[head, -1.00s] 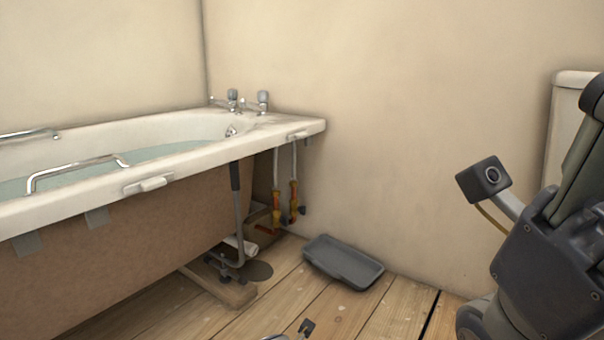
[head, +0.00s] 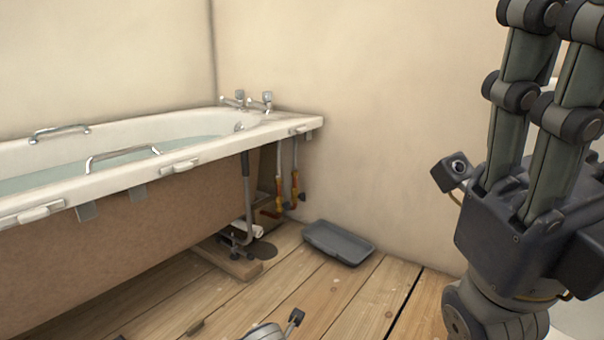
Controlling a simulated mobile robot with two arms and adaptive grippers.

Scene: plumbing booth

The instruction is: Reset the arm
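My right gripper (head: 545,110) is raised at the right side of the head view, in front of the plain wall. Its dark palm has jointed grey fingers pointing up, straight and spread apart, with nothing seen between them. The fingertips reach or pass the top edge. A small box-shaped camera sticks out from the palm's left side. The gripper touches nothing that I can see. My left gripper cannot be made out. A grey metallic part with a dark block on a stalk (head: 296,317) shows at the bottom edge; I cannot tell what it belongs to.
A bathtub (head: 110,245) with water, chrome handles and taps (head: 266,99) fills the left. Pipes (head: 280,190) run below its end, near a wooden board (head: 230,262). A grey tray (head: 338,244) lies on the plank floor (head: 340,290). Floor right of the tray is clear.

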